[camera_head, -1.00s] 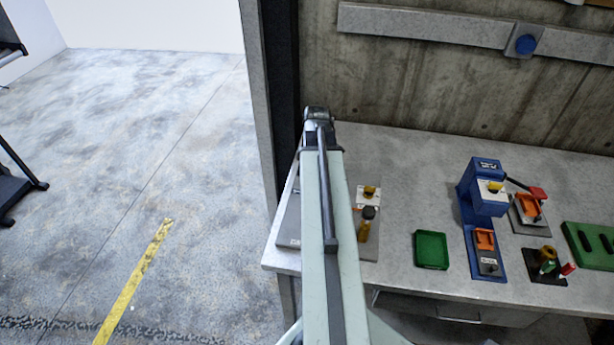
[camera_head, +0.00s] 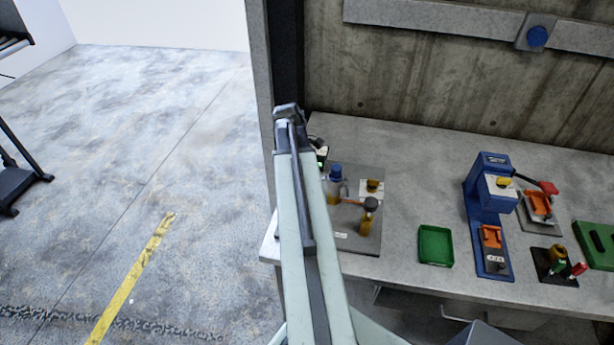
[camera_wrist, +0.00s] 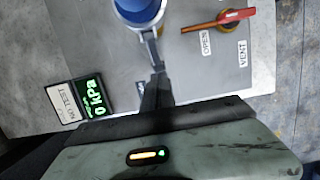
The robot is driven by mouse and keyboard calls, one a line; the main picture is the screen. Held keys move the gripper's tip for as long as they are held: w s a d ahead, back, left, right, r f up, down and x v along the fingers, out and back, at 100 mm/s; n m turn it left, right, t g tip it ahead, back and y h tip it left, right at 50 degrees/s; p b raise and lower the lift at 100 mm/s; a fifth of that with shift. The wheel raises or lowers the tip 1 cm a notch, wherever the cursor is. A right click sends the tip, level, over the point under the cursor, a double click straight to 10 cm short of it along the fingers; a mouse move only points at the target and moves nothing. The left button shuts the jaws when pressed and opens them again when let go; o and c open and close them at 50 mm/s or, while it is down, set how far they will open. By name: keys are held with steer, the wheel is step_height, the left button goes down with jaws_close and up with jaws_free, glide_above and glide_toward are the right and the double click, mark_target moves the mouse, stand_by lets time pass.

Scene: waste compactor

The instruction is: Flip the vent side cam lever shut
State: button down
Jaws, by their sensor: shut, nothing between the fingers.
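The vent side lever (camera_wrist: 220,20) shows at the upper right of the wrist view, an orange bar with a red end, beside the labels OPEN and VENT (camera_wrist: 243,54) on a grey plate. In the head view a thin orange bar (camera_head: 353,203), likely the same lever, lies on the grey plate (camera_head: 365,240). A blue-capped vessel (camera_wrist: 138,8) stands left of the lever; it also shows in the head view (camera_head: 335,184). My gripper (camera_wrist: 152,48) is shut and empty, close to the vessel and left of the lever. I cannot tell whether it touches the vessel. My arm hides it in the head view.
A display reading 0 kPa (camera_wrist: 88,97) sits left of my gripper. An amber post with a dark knob (camera_head: 368,217) stands on the plate. Right of it are a green tray (camera_head: 435,246) and a blue press (camera_head: 487,200). The bench around the tray is clear.

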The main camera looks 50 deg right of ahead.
steer(key=shift+b+x, duration=0.75)
steer(key=shift+x, duration=0.25)
steer(key=shift+s+d+f+b, duration=0.15)
steer(key=shift+s+f+b, duration=0.15)
steer(key=shift+s, duration=0.05)
steer(key=shift+r, duration=0.1)
steer(key=shift+s+r+p, duration=0.1)
steer(key=shift+r+p, duration=0.65)
steer(key=shift+p, duration=0.1)
steer(key=shift+f, duration=0.1)
